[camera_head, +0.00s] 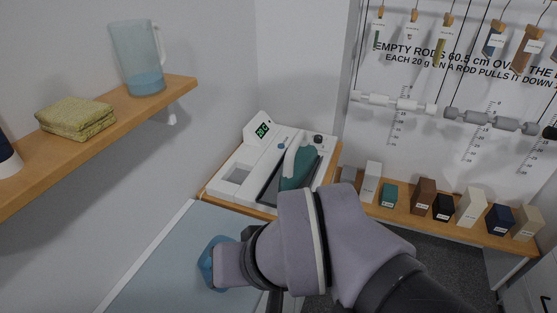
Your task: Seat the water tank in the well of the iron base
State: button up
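The white iron base (222,190) stands on a wooden top at the centre, with a green-lit display and a teal iron (299,166) resting on its right part. A rectangular recess, which looks like the well (238,175), is on its left part; no tank shows in it. A blue, smooth piece (206,262), probably the water tank, shows at the end of my arm, over the pale blue board. My gripper (224,266) is right at this piece and overlaps it. The wrist hides the fingertips, so I cannot tell whether they grip it.
A wooden shelf (115,126) at upper left bears a jug (137,60) of water and a folded cloth (75,118). The pale blue board (165,268) lies below. Several blocks stand on a ledge (450,226) at right, under hanging rods.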

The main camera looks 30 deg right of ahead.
aim_at(242, 178)
jog(key=i+l+u, duration=0.1)
jog(key=l+u, duration=1.1)
jog(key=i+j, duration=0.05)
jog(key=j, duration=0.05)
